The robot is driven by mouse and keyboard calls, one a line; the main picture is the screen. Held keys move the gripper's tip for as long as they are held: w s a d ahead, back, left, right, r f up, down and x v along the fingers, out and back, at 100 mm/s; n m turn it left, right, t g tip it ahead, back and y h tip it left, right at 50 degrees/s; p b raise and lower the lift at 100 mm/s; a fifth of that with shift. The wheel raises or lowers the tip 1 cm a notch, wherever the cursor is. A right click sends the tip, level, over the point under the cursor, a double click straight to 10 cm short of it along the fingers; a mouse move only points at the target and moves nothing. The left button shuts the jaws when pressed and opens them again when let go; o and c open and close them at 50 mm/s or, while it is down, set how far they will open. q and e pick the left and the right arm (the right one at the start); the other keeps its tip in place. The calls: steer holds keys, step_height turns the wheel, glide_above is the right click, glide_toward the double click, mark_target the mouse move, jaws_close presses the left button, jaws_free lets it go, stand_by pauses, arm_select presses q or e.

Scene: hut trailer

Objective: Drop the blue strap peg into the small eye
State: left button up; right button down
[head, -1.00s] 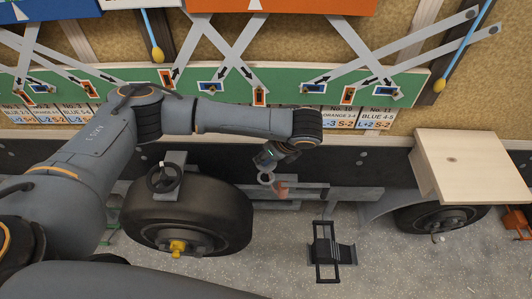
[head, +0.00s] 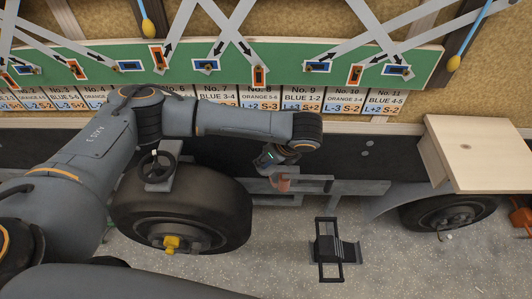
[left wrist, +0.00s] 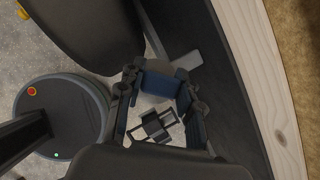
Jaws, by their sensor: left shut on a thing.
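My left gripper (head: 280,166) hangs below the end of my left arm, in front of the dark trailer side and below the green rail. It is shut on a small reddish-brown thing (head: 283,184); I cannot tell whether this is the strap peg. The green rail (head: 215,85) carries several small blue and orange plates with pegs and grey straps. I cannot pick out the small eye. My right gripper is out of view.
A large tyre (head: 222,222) stands below my left arm, with a black handwheel (head: 160,170) above it. A wooden board (head: 485,150) juts out at the right above a second wheel (head: 450,213). A black stand (head: 328,250) sits on the speckled floor. Number cards (head: 300,100) line the wall.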

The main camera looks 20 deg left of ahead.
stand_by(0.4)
arm_select(q)
steer(key=o, duration=1.3)
steer(key=v, duration=1.2)
